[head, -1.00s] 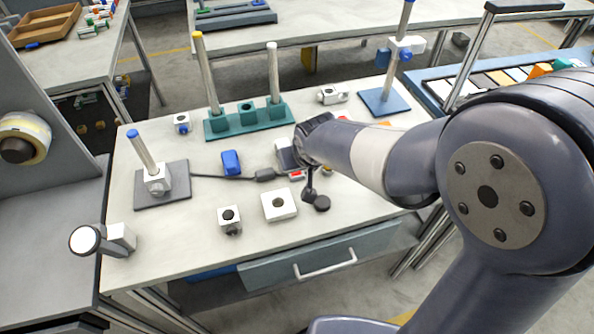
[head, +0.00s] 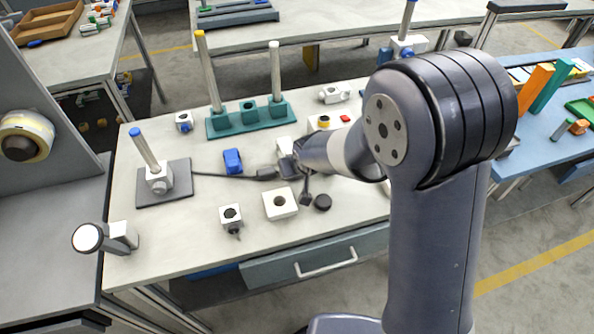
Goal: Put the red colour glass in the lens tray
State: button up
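I cannot pick out the red colour glass for certain. A small red patch (head: 345,118) shows beside a white block with a yellow and black knob (head: 322,122), behind my forearm. I cannot make out which item is the lens tray. My gripper (head: 290,166) is low over the middle of the bench, beside a small white piece (head: 284,145) and a dark cable end. My wrist hides its fingers and anything between them.
A teal stand with posts (head: 248,118) is at the back of the bench. A blue block (head: 232,161), a white square block (head: 280,203) and a rod on a dark base (head: 165,184) stand nearby. Orange (head: 535,88) and green plates stand on the blue bench (head: 560,150) at right.

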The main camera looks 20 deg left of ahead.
jog(key=c, duration=1.1)
jog(key=shift+r, duration=0.1)
jog(key=shift+c, duration=0.2)
jog(key=shift+s+r, duration=0.1)
jog(key=shift+r, duration=0.05)
notch_tip(320, 180, up, 6)
jog(key=shift+a+r, duration=0.1)
jog(key=shift+r, duration=0.1)
jog(key=s+a+b, duration=0.2)
jog(key=s+a, duration=0.1)
jog(key=s, duration=0.6)
jog(key=s+a+b, duration=0.2)
jog(key=s+a, duration=0.1)
jog(key=s, duration=0.6)
jog(key=shift+s+a+b, duration=0.15)
jog(key=shift+s+b, duration=0.25)
